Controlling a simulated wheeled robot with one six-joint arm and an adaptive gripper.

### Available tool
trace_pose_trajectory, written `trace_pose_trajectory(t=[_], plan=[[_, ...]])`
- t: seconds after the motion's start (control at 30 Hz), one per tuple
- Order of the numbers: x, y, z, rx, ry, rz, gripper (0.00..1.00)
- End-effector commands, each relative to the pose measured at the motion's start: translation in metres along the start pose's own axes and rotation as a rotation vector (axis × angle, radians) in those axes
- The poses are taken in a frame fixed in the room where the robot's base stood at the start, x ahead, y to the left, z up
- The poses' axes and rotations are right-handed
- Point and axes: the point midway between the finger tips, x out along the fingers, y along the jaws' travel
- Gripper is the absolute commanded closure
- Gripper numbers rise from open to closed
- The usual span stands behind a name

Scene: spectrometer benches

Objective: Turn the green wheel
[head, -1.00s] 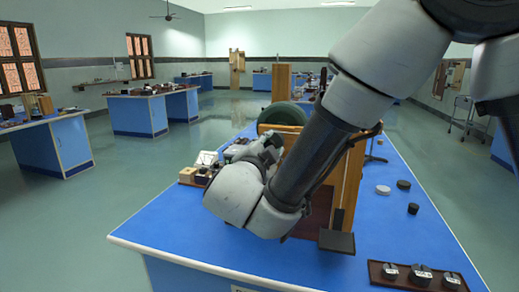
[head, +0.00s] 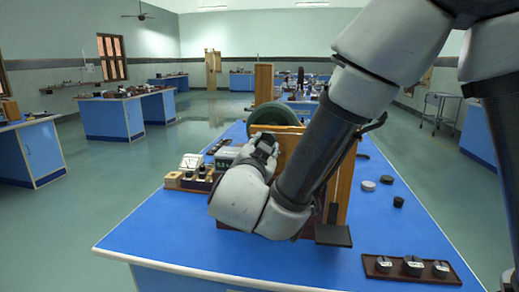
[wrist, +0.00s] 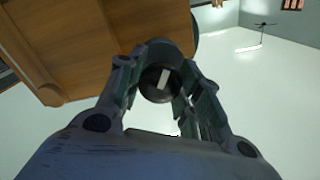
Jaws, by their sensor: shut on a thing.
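The green wheel (head: 274,114) stands upright at the back of a wooden frame (head: 346,185) on the blue bench. Only its upper part shows in the head view; my arm and the frame hide the rest. My gripper (head: 263,146) is in front of and below the wheel's visible rim, partly hidden by my wrist. In the wrist view my gripper (wrist: 163,95) has its fingers closed on a dark round knob (wrist: 158,82) with a pale mark, beside the wooden panel (wrist: 90,45). I cannot tell how the knob joins the wheel.
A white-faced meter (head: 190,162) and small wooden blocks (head: 173,180) stand left of my wrist. A tray of weights (head: 412,268) lies at the bench's front right. Loose dark and white discs (head: 368,186) lie right of the frame. The bench's front left is clear.

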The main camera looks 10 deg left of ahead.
Motion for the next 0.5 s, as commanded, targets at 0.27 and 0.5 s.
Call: trace_pose_trajectory(t=[0.27,0.5], plan=[[-0.0007,0.0029,0.0036,-0.007,-0.008,0.004,0.62],[-0.0004,0.0018,0.0023,-0.004,-0.005,0.002,0.42]])
